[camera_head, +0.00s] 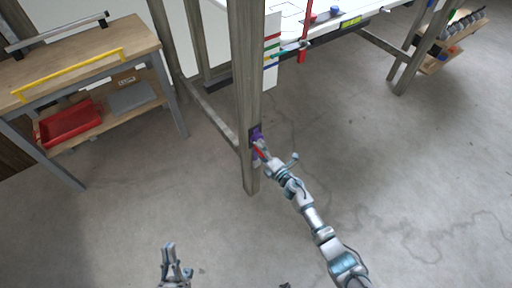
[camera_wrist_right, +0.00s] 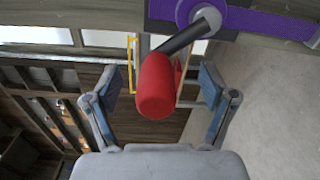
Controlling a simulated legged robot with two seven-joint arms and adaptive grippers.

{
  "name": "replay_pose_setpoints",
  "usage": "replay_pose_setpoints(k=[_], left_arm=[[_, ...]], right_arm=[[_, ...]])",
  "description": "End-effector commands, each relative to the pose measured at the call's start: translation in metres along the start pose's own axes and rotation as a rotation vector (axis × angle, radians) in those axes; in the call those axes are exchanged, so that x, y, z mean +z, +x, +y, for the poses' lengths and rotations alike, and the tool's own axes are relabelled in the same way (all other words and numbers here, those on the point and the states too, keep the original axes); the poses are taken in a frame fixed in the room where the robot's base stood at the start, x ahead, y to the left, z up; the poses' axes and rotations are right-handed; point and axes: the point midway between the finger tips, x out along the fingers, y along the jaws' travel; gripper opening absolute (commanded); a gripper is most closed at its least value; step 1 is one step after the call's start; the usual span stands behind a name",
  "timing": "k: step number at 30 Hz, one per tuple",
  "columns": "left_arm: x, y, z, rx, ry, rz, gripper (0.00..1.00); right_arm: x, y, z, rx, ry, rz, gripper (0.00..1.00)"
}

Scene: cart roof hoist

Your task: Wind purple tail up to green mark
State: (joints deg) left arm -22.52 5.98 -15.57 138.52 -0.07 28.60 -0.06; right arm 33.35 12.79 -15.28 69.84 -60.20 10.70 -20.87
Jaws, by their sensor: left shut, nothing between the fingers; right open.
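A winch with a purple part (camera_head: 256,134) is mounted on a wooden post (camera_head: 247,80) in the head view. In the right wrist view, its purple band (camera_wrist_right: 265,24), grey hub (camera_wrist_right: 205,16) and dark crank arm (camera_wrist_right: 181,38) show, with a red knob (camera_wrist_right: 157,88) at the crank's end. My right gripper (camera_head: 266,158) is open, its fingers on either side of the red knob. A white strip with coloured marks (camera_head: 271,72), green among them, hangs beside the post. I cannot make out the purple tail's end against it. My left gripper (camera_head: 176,262) is shut and empty, low over the floor.
A wooden workbench (camera_head: 90,52) with a yellow bar (camera_head: 70,77) and a red tray (camera_head: 70,124) stands at left. A white panel (camera_head: 350,22) is at the top. A bin rack (camera_head: 458,38) stands at far right. The middle floor is clear.

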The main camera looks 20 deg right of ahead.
Motion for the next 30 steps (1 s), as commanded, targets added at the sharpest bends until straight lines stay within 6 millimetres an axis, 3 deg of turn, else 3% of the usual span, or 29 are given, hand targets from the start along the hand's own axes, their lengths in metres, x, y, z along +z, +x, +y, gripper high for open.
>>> replay_pose_setpoints(k=[11, 30], left_arm=[[-0.004, 0.003, 0.001, 0.001, 0.001, 0.004, 0.00], [-0.030, 0.023, 0.004, 0.009, 0.006, 0.036, 0.00]], right_arm=[[0.000, -0.005, 0.001, 0.000, 0.000, 0.000, 0.83], [0.000, -0.076, 0.001, 0.000, 0.000, -0.001, 0.83]])
